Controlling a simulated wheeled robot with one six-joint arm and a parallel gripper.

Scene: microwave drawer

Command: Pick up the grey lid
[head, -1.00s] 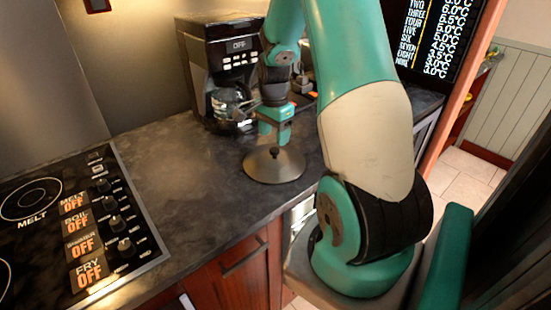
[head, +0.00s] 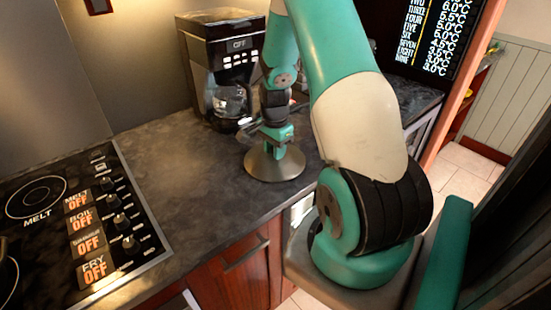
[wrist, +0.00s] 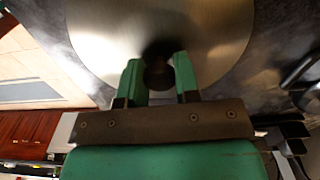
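The grey lid (head: 274,170) is a round, shallow metal cone lying on the dark counter near its front edge. My gripper (head: 282,148) is directly above it, pointing down, and hides its knob in the head view. In the wrist view the lid (wrist: 95,30) fills the upper middle. Its dark knob (wrist: 158,74) is between the two green fingertips of my gripper (wrist: 159,72). The fingers are close on both sides of the knob. I cannot tell whether they press on it.
A black coffee maker (head: 222,65) with a glass pot stands behind the lid. A black stove (head: 75,225) with knobs is at the left. The counter (head: 180,175) between stove and lid is clear. Wooden cabinets (head: 240,265) are below the counter's front edge.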

